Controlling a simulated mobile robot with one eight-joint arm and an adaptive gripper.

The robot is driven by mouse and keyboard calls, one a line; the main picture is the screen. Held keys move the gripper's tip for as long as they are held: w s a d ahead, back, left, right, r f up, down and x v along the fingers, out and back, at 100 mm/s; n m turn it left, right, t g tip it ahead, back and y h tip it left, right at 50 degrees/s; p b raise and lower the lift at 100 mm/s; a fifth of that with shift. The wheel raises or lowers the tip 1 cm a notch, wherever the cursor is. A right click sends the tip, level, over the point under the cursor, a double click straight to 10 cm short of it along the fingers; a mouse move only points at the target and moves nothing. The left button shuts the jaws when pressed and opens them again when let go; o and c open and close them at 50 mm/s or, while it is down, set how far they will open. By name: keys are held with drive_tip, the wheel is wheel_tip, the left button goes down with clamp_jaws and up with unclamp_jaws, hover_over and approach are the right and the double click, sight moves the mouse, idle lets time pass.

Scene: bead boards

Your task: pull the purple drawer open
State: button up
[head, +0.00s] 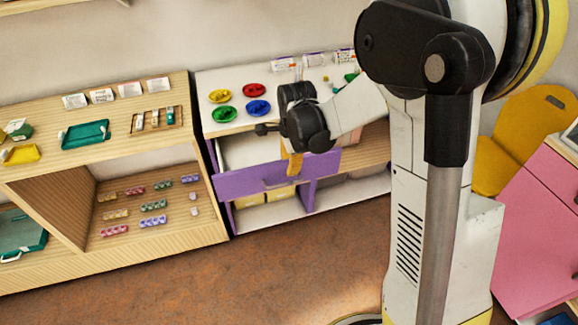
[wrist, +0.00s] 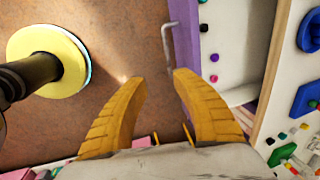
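The purple drawer (head: 235,183) sits under the white top of the cabinet. Its front stands out from the cabinet, and the light inside shows behind it. In the wrist view the purple front (wrist: 187,45) runs along the drawer's edge, with loose beads inside. A grey bar handle (wrist: 167,42) is fixed to the front. My gripper (wrist: 158,78) is open and empty, its orange fingers just short of the handle. The handle's lower end lies near the right fingertip; whether they touch, I cannot tell. In the head view my gripper (head: 291,168) is at the drawer front, partly hidden by my wrist.
Coloured bowls, including a red one (head: 254,90), stand on the cabinet top. A wooden shelf unit (head: 160,88) with trays and bead sets is to the left. A pink cabinet (head: 530,230) and a yellow chair (head: 520,130) are at right. The brown floor (head: 230,280) in front is clear.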

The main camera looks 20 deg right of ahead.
wheel_tip(320, 180, up, 10)
drive_tip(key=s, duration=0.2)
drive_tip(key=shift+f, duration=0.15)
drive_tip(key=shift+c, duration=0.2)
